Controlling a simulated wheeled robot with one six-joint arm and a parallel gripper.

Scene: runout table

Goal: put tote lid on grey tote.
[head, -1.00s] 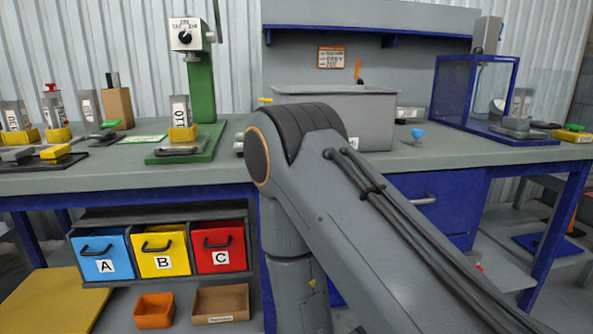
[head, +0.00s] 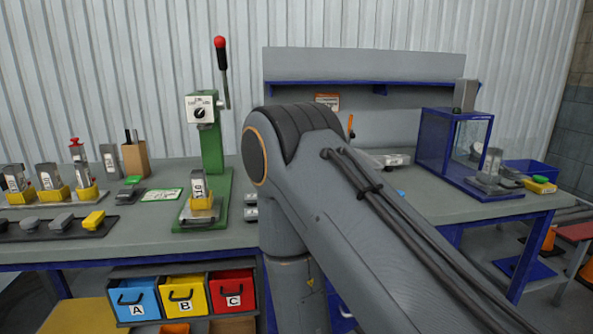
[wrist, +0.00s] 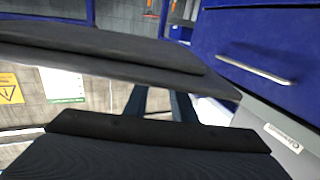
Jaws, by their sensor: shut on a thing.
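In the wrist view two dark finger pads of my gripper (wrist: 165,102) show, one above and one below. A pale grey panel with a small label (wrist: 283,137) shows at the lower right beside the lower pad. In the head view my own arm fills the middle and hides the gripper and the grey tote.
The workbench (head: 140,226) carries a green press (head: 211,150) left of my arm and a blue-framed box (head: 452,150) at the right. Blue, yellow and red bins (head: 232,293) sit below. A drawer handle (wrist: 258,70) shows in the wrist view.

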